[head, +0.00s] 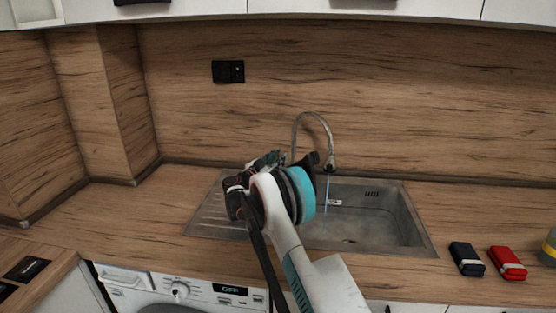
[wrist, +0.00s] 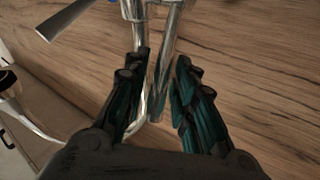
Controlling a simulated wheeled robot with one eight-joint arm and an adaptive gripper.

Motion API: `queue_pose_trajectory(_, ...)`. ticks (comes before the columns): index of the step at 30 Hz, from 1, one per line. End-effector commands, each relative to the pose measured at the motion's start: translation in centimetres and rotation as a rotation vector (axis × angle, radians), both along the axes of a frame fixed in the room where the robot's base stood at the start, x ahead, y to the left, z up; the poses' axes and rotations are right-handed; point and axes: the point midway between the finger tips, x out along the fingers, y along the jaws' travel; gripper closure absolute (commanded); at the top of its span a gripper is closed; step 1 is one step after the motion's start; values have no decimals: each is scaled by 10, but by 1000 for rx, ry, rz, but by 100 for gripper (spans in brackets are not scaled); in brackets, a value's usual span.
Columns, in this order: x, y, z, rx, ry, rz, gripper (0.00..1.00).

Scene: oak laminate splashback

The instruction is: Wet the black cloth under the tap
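The black cloth (head: 466,259) lies folded on the counter to the right of the sink (head: 414,222), far from my gripper. The chrome tap (head: 331,160) arches over the back of the sink, and a thin bluish stream of water falls from its spout. My gripper (head: 270,160) is over the left of the sink, close to the tap, with my arm hiding part of the tap's base. In the wrist view my gripper (wrist: 162,85) is open, its fingers apart on either side of the chrome tap tubing (wrist: 160,90). I cannot tell whether they touch it.
A red folded item (head: 508,263) lies beside the black cloth. A yellow and grey object (head: 549,248) stands at the right edge. The wooden splashback (head: 420,110) with a black socket (head: 228,71) rises behind. The counter left of the sink is clear.

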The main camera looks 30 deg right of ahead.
Motion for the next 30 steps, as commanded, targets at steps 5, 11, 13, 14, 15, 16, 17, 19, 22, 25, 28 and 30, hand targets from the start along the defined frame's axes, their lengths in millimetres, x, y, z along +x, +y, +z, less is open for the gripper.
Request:
queue_pose_trajectory(5,0,0,0,0,0,0,67)
queue_pose_trajectory(11,0,0,3,0,1,0,67)
queue_pose_trajectory(13,0,0,9,0,1,0,67)
queue_pose_trajectory(14,0,0,13,0,1,0,67)
queue_pose_trajectory(15,0,0,19,0,1,0,67)
queue_pose_trajectory(16,0,0,24,0,1,0,67)
queue_pose_trajectory(17,0,0,29,0,1,0,67)
queue_pose_trajectory(19,0,0,43,0,1,0,67)
queue_pose_trajectory(22,0,0,62,0,1,0,67)
queue_pose_trajectory(25,0,0,78,0,1,0,67)
queue_pose_trajectory(28,0,0,90,0,1,0,67)
queue_pose_trajectory(30,0,0,95,0,1,0,67)
